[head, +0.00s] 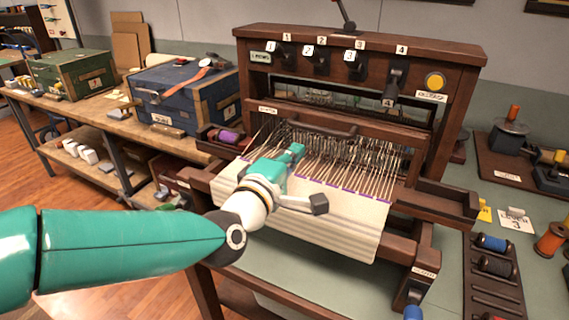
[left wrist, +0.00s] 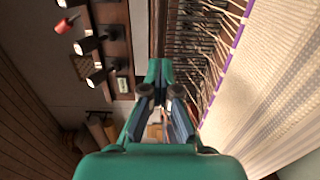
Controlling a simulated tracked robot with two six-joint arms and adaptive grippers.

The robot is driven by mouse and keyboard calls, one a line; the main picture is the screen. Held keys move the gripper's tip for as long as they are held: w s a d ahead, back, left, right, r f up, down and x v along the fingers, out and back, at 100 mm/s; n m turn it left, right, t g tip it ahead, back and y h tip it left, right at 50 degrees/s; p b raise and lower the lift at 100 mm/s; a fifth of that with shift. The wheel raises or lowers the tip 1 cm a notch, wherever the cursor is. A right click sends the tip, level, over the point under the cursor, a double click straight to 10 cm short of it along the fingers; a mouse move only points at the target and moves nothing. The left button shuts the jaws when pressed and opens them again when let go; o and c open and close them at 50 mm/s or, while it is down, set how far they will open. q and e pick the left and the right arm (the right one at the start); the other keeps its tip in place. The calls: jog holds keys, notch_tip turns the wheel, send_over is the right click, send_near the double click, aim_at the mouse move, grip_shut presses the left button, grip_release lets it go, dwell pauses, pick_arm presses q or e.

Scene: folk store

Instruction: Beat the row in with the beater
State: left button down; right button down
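The wooden loom (head: 455,75) stands on the bench, with cream warp threads (head: 350,165) running to a pale woven cloth (head: 335,222). A purple row (head: 345,189) lies along the cloth's far edge; it also shows in the left wrist view (left wrist: 236,38). The beater appears to be the dark wooden bar with a curved handle (head: 325,129) behind the threads. My left gripper (head: 297,150) is over the left part of the threads, just in front of the handle. Its fingertips (left wrist: 160,68) are together, with nothing visible between them. Contact with the beater cannot be told. My right gripper is out of view.
Numbered levers (head: 357,66) and a yellow button (head: 434,81) are on the loom's upper beam. A blue chest (head: 190,98) stands to the left. A spool rack (head: 493,270) and an orange spool (head: 551,240) lie to the right. The loom's side arms flank the cloth.

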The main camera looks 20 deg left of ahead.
pick_arm(q)
jog(key=shift+w+b, duration=0.7)
jog(key=shift+w, duration=3.2)
jog(key=c, duration=1.9)
grip_release()
jog(key=o, duration=1.2)
jog(key=shift+d, duration=0.1)
jog(key=shift+s, duration=0.1)
jog(key=shift+s+b, duration=0.45)
jog(key=shift+s, duration=0.75)
send_near(314, 131)
jog(key=shift+s+b, duration=0.25)
jog(key=shift+b, duration=0.15)
